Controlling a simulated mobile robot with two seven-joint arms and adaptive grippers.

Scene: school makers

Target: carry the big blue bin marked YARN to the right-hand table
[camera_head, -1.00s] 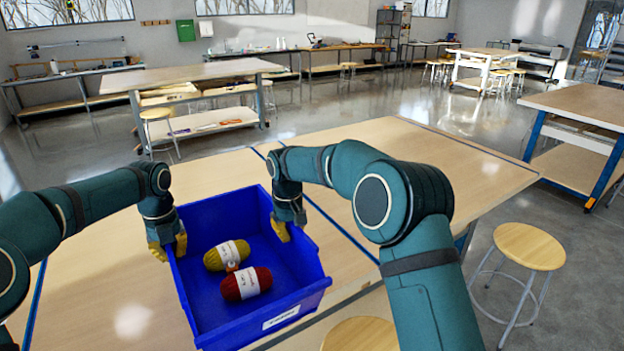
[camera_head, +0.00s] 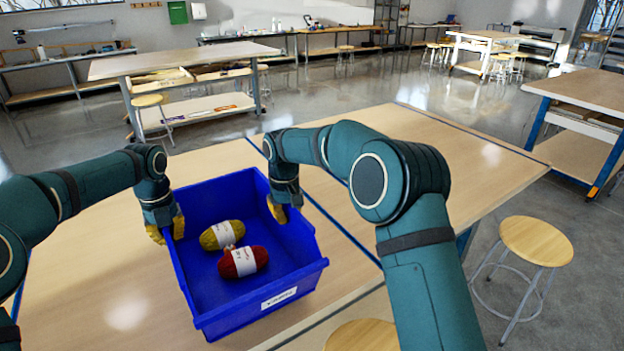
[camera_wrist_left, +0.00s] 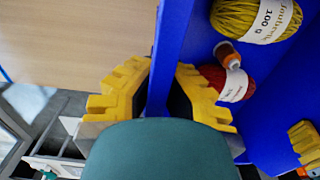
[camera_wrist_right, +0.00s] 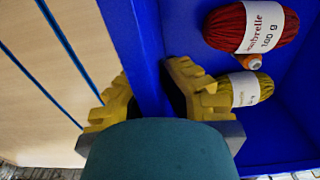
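The big blue bin (camera_head: 215,303) stands in front of me over the near table, with a white label on its near face that is too small to read surely. I cannot tell whether it touches the tabletop. Inside lie a yellow-green yarn ball (camera_head: 222,235), a red yarn ball (camera_head: 243,262) and a small orange spool (camera_wrist_left: 228,56). My left gripper (camera_head: 166,230) is shut on the bin's left wall (camera_wrist_left: 172,40), one yellow finger on each side. My right gripper (camera_head: 278,209) is shut on the right wall (camera_wrist_right: 146,50) in the same way.
The near table (camera_head: 110,265) continues right as a joined, clear tabletop (camera_head: 430,165). Stools (camera_head: 537,241) stand near its right side. Another table (camera_head: 590,92) is at the far right; one more (camera_head: 180,60) stands behind. Open floor (camera_head: 380,92) lies between.

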